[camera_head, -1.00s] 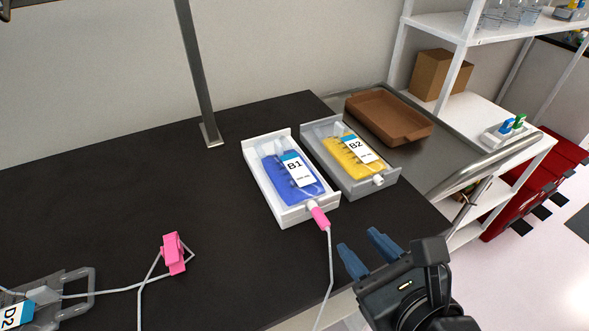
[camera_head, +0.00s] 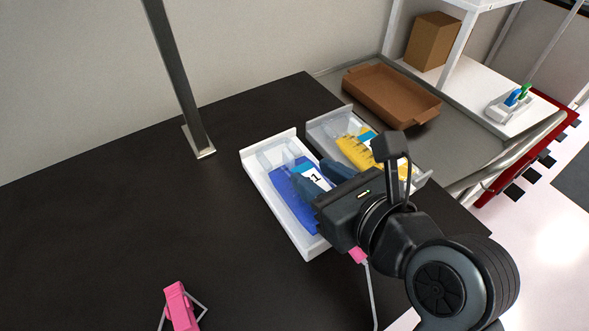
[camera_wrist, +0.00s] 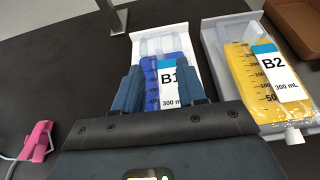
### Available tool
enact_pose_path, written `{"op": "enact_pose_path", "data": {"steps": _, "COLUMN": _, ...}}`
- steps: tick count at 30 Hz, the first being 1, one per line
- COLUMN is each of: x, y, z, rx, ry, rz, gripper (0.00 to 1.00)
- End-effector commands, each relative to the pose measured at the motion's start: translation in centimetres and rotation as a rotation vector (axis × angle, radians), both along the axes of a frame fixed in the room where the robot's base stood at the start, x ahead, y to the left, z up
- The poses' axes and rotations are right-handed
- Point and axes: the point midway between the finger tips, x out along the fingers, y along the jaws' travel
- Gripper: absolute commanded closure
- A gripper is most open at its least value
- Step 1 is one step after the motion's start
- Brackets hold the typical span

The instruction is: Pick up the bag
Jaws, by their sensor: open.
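The blue bag (camera_head: 284,189), labelled B1, lies in a white tray (camera_head: 306,251) on the black table. It also shows in the wrist view (camera_wrist: 169,98), partly hidden by my fingers. My gripper (camera_head: 318,175) is open above this bag, with its two blue fingers on either side of the B1 label in the wrist view. I cannot tell whether they touch it. A yellow bag (camera_head: 354,153), labelled B2, lies in the grey tray (camera_wrist: 225,28) to the right, partly hidden by my gripper in the head view.
A pink clamp (camera_head: 180,307) with tubing lies at the front left. A brown tray (camera_head: 392,101) stands behind on a grey surface. A metal post (camera_head: 180,80) rises at the back.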

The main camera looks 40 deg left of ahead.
Motion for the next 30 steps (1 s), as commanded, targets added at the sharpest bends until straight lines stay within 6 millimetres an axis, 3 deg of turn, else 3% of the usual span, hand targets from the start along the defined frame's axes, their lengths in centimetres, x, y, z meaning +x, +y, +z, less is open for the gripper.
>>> {"op": "enact_pose_path", "data": {"steps": 18, "x": 2.4, "y": 6.3, "z": -2.1, "rx": -0.001, "ry": 0.001, "rz": 0.002, "gripper": 0.6}}
{"op": "enact_pose_path", "data": {"steps": 27, "x": 2.7, "y": 6.7, "z": -2.3, "rx": 0.0, "ry": -0.001, "rz": 0.0, "gripper": 0.6}}
{"op": "enact_pose_path", "data": {"steps": 30, "x": 2.6, "y": 6.7, "z": -2.3, "rx": 0.0, "ry": -0.001, "rz": 0.0, "gripper": 0.68}}
